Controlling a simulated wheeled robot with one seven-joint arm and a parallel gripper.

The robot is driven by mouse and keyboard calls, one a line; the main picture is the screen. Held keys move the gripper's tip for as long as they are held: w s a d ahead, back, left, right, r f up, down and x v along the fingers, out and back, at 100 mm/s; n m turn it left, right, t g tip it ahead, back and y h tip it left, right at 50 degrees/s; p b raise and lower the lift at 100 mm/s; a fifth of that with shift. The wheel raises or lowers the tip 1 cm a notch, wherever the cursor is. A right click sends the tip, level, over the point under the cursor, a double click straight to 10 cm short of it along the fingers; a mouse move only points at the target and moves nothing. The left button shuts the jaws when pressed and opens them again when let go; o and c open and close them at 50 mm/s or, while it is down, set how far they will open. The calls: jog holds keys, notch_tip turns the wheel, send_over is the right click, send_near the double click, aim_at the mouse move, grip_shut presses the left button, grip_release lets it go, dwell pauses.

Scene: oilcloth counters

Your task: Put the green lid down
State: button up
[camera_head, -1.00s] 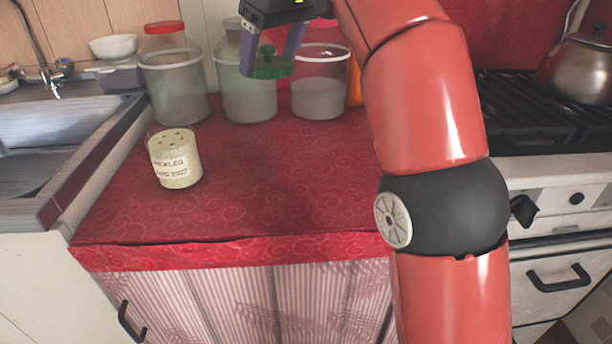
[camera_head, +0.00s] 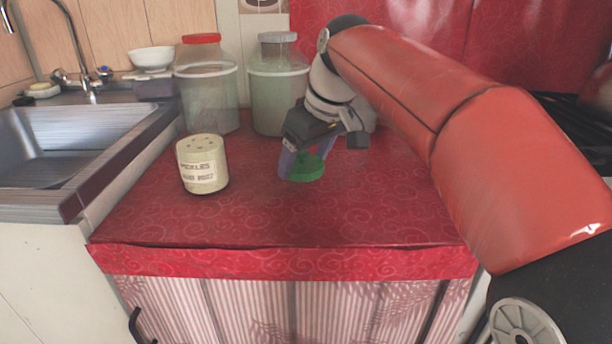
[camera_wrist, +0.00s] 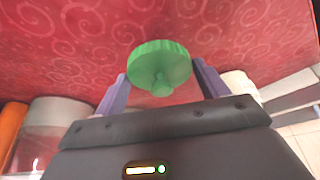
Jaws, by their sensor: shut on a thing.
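The green lid (camera_head: 307,170) is a round, ridged disc with a knob. My gripper (camera_head: 301,166) is shut on it, over the middle of the red counter. In the wrist view the lid (camera_wrist: 160,60) sits between the two purple fingers of my gripper (camera_wrist: 162,86), with its knob towards my palm. The lid is low, at or just above the cloth. I cannot tell whether it touches. Part of the lid is hidden by a finger in the head view.
The red oilcloth counter (camera_head: 270,225) is clear in front. A red-lidded jar (camera_head: 208,95) and a grey-lidded jar (camera_head: 278,90) stand behind. A sink (camera_head: 70,145) is at left.

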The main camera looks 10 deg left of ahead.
aim_at(308, 166)
jog(key=shift+f, duration=1.55)
jog(key=shift+f+b, duration=0.15)
jog(key=shift+b, duration=0.2)
jog(key=o, duration=0.9)
jog(key=shift+o, duration=0.2)
